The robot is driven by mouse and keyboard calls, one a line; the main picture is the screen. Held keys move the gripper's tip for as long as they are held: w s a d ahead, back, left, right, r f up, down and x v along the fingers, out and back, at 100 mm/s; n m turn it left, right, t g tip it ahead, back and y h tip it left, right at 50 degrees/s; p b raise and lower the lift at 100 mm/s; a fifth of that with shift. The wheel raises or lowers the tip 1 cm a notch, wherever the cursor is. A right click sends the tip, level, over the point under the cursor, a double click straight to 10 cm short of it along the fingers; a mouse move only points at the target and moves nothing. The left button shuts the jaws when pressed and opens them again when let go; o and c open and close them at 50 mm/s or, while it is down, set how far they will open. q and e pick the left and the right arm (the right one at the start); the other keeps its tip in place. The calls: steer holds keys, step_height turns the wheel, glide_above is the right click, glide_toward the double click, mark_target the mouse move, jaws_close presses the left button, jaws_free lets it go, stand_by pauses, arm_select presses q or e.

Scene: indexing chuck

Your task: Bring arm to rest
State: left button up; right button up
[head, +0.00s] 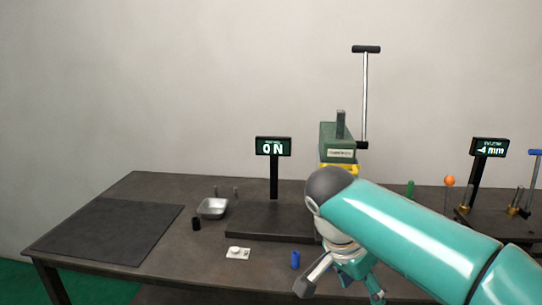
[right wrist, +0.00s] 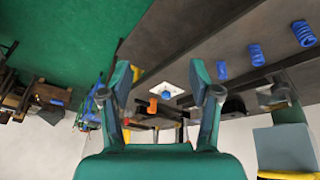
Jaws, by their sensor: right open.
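My right arm (head: 420,235) comes in from the right in the head view, teal with a dark round joint, and reaches over the front of the table. My right gripper (head: 340,291) points down near the table's front edge, its fingers spread. In the right wrist view the gripper (right wrist: 162,78) is open, with nothing held between its two fingers. A small blue cylinder (head: 295,259) stands on the table just left of the gripper, apart from it. My left gripper is not in view. The arm hides part of the table and the lower press.
The dark table (head: 150,190) carries a metal tray (head: 212,209), a black cylinder (head: 196,224), a white card (head: 237,254), a sign (head: 273,147) and a green press (head: 338,140) with a tall T-handle. A dark mat (head: 110,230) at left is clear.

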steer(key=s+d+f+n+g+y+p, duration=0.1)
steer(key=s+d+f+g, duration=0.15)
steer(key=f, duration=0.65)
steer(key=s+d+f+g+p, duration=0.15)
steer(key=s+f, duration=0.25)
steer(key=f, duration=0.5)
steer(key=s+d+f+n+g+y, duration=0.1)
steer(key=s+f+g, duration=0.2)
steer(key=f, duration=0.5)
steer(key=s+a+f+n+t+y+p, duration=0.1)
steer(key=s+a+f+n+y, duration=0.15)
steer(key=s+a+f, duration=0.35)
steer(key=s+a+f+n+t+y, duration=0.2)
steer(key=s+a+f+y, duration=0.15)
steer(key=s+f, duration=0.55)
steer(key=w+n+t, duration=0.1)
steer(key=w, duration=0.1)
steer(key=w+n+t, duration=0.2)
steer(key=w, duration=0.1)
steer(key=shift+w+d+f, duration=0.1)
steer(key=shift+w+d, duration=0.25)
steer(key=shift+d, duration=0.05)
